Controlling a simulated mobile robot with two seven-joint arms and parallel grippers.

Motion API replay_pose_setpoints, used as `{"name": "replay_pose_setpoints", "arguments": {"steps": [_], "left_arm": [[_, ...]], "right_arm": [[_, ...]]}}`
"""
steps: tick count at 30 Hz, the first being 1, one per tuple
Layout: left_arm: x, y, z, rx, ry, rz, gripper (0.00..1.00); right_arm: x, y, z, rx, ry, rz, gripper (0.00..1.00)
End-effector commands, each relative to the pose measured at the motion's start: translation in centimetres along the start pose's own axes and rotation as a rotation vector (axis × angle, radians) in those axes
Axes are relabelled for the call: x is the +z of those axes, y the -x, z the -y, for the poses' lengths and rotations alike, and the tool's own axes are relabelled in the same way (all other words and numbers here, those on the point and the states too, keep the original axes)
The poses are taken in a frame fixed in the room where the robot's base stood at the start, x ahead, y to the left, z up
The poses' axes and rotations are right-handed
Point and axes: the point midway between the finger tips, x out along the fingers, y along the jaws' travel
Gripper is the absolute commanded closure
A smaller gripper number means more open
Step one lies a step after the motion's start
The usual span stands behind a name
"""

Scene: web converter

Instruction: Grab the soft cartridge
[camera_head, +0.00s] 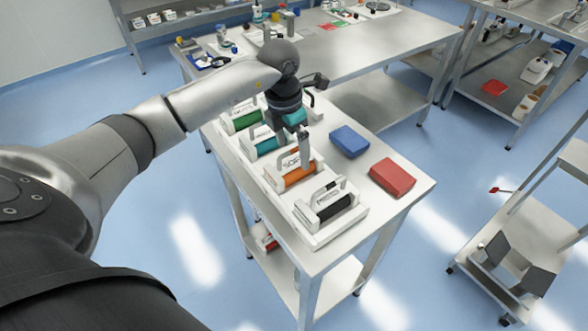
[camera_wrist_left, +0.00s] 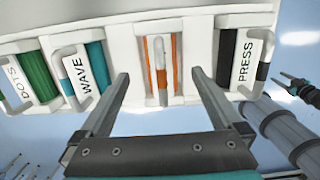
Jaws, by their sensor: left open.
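The soft cartridge (camera_head: 297,175) is the orange one with a grey handle and a label that reads SOFT. It sits in a white holder in a row on the table, between the teal and black cartridges. In the left wrist view, the orange cartridge (camera_wrist_left: 162,70) lies straight ahead, with its handle seen end-on between the fingers. My left gripper (camera_head: 292,147) is above the row, close to the orange cartridge's handle. Its two fingers (camera_wrist_left: 158,80) are wide apart and hold nothing. A small dark gripper-like shape (camera_wrist_left: 290,85) at the right edge may be my right gripper.
Green DOTS (camera_wrist_left: 35,75), teal WAVE (camera_wrist_left: 95,62) and black PRESS (camera_wrist_left: 227,60) cartridges stand in the same row. A blue box (camera_head: 349,141) and a red box (camera_head: 392,177) lie right of it on the table (camera_head: 362,208). A cart (camera_head: 510,265) stands at lower right.

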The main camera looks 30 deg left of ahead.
Motion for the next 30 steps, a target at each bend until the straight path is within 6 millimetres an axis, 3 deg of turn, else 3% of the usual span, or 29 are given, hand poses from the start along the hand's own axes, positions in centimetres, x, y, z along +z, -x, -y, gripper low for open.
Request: {"name": "replay_pose_setpoints", "arguments": {"steps": [12, 20, 30], "left_arm": [[-0.5, -5.0, 0.2, -0.003, 0.002, -0.001, 0.00], [-0.5, -5.3, 0.2, -0.001, 0.000, 0.001, 0.00], [-0.5, -5.2, 0.2, -0.001, 0.000, 0.001, 0.36]], "right_arm": [[0.0, 0.1, 0.0, 0.000, 0.000, 0.000, 0.50], [0.0, 0.1, 0.0, 0.000, 0.000, 0.000, 0.50], [0.0, 0.1, 0.0, 0.000, 0.000, -0.001, 0.50]]}}
